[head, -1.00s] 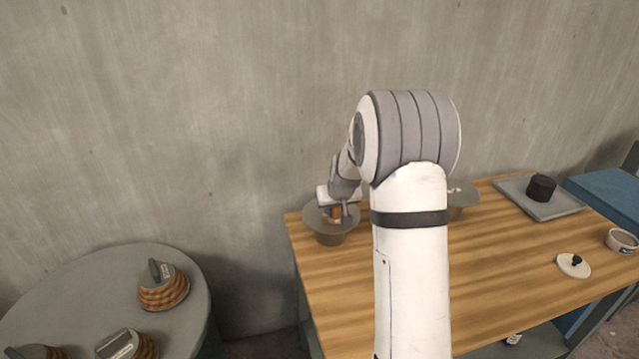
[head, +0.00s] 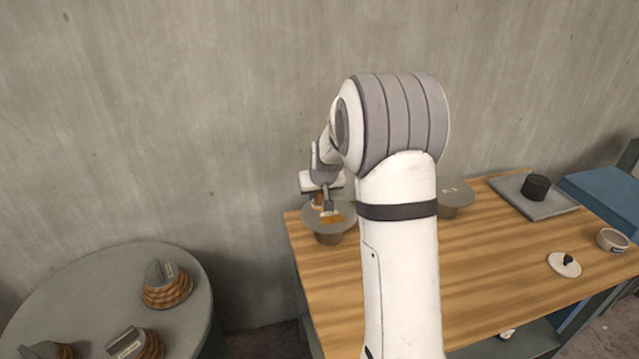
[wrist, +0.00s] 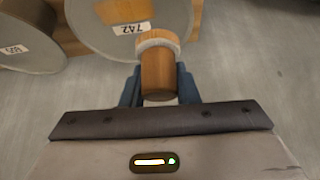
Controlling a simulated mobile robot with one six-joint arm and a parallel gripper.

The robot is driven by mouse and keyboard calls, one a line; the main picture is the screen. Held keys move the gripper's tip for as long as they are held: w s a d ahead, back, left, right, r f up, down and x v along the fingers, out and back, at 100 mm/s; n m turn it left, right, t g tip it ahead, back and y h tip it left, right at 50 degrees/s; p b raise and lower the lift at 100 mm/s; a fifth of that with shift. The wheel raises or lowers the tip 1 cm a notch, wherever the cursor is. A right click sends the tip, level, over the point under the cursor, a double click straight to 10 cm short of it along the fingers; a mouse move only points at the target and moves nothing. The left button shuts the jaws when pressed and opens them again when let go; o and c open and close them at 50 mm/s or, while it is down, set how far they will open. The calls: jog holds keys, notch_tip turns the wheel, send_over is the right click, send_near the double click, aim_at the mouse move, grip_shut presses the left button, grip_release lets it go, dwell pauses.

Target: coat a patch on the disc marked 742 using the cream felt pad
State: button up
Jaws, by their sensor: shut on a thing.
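The disc marked 742 (wrist: 95,22) is grey and round, and its white label faces my wrist camera. A brown patch (wrist: 124,10) shows on its face. In the head view this disc (head: 312,219) sits on a stand at the table's left end, with the brown patch (head: 333,218) on top. My gripper (wrist: 158,88) is shut on the wooden handle of the cream felt pad (wrist: 158,38). The pad's pale rim overlaps the disc's edge in the wrist view; I cannot tell whether they touch. In the head view my gripper (head: 327,203) is just above the disc.
A second labelled disc (wrist: 30,55) is beside it; one also shows right of my arm (head: 455,198). The wooden table (head: 490,260) holds a grey tray (head: 555,207) with a black cylinder (head: 535,187), a lid (head: 564,265) and a small bowl (head: 613,240). A round grey table (head: 80,285) holds several ribbed wooden pieces.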

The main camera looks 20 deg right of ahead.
jog(key=shift+r+p, duration=0.35)
jog(key=shift+r, duration=0.65)
jog(key=shift+r, duration=0.1)
